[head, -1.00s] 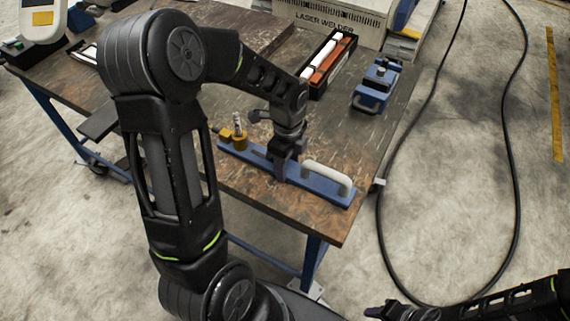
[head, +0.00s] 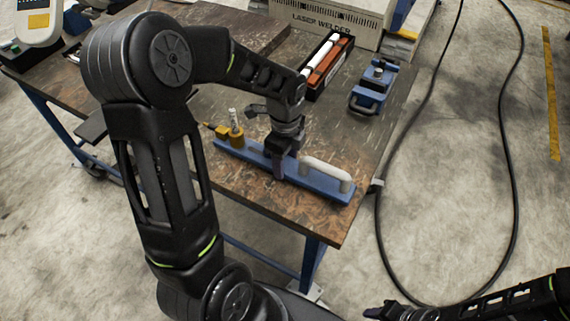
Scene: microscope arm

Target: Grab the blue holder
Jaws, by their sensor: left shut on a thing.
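The blue holder (head: 322,188) is a long blue bar with a white handle (head: 327,170) near its right end. It lies along the front right part of the table. A yellow piece with a metal cylinder (head: 236,130) stands at its left end. My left gripper (head: 280,167) points down over the middle of the bar, left of the white handle, and is shut on the holder. The fingers partly hide the bar there. My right gripper (head: 385,312) is low at the bottom edge, away from the table; its jaws are too unclear to read.
The worn brown table (head: 240,195) carries a black tray with red and white bars (head: 328,62), a blue clamp-like device (head: 372,88) and a laser welder box (head: 335,20). A black cable (head: 517,150) lies on the concrete floor at the right.

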